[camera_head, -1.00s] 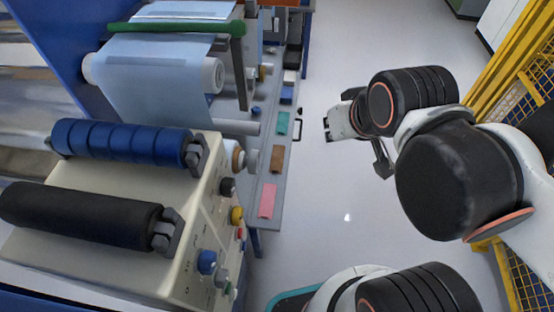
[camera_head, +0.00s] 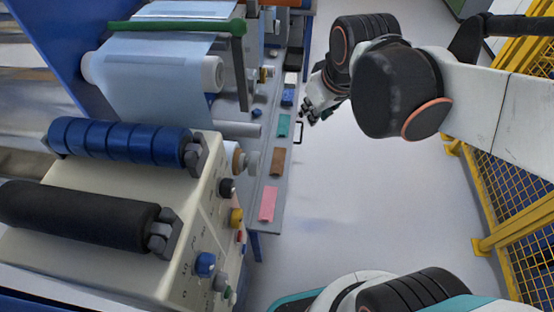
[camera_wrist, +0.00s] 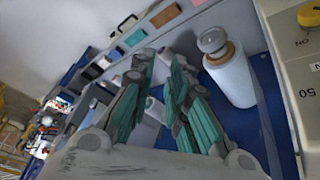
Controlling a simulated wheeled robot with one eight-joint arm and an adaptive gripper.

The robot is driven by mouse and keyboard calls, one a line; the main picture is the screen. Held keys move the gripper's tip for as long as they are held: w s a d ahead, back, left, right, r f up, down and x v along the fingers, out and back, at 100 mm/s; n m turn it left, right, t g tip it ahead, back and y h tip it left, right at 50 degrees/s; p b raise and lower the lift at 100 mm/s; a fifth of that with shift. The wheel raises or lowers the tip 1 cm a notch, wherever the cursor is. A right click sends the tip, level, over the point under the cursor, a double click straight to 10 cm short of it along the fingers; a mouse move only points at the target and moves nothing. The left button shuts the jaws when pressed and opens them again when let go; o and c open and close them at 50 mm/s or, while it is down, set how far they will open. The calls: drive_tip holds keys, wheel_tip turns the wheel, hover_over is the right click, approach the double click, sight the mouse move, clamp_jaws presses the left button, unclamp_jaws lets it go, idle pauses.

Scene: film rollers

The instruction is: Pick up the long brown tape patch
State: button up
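The brown tape patch (camera_head: 277,160) lies flat on the narrow grey shelf (camera_head: 262,235) along the machine's side, between a pink patch (camera_head: 267,203) and a teal patch (camera_head: 283,125). It also shows near the top of the wrist view (camera_wrist: 166,15). My gripper (camera_head: 307,113) is just right of the shelf's outer edge in the head view, nearer the teal and blue patches than the brown one. In the wrist view my gripper (camera_wrist: 162,82) has its teal-padded fingers apart, with nothing held between them. The patch is apart from the fingers.
A blue patch (camera_head: 288,97) lies farther along the shelf. A dark handle (camera_head: 299,132) sticks out from the shelf's edge. Rollers and knobs of the cream machine (camera_head: 120,225) stand left of the shelf. Open floor (camera_head: 345,200) lies to the right, then a yellow fence (camera_head: 510,210).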

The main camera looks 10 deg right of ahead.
drive_tip(key=w+a+f+n+g+b, duration=0.1)
drive_tip(key=w+f+n+g, duration=0.15)
drive_tip(key=w+f, duration=0.45)
drive_tip(key=n+g+b, duration=0.3)
drive_tip(key=n, duration=0.5)
hover_over(276, 172)
wheel_tip(276, 172, down, 27)
drive_tip(key=f+b, duration=0.3)
drive_tip(key=f, duration=0.6)
drive_tip(key=shift+s+f, duration=0.15)
drive_tip(key=shift+s, duration=0.05)
wheel_tip(276, 172, down, 5)
drive_tip(key=b, duration=0.3)
drive_tip(key=shift+w, duration=0.15)
clamp_jaws()
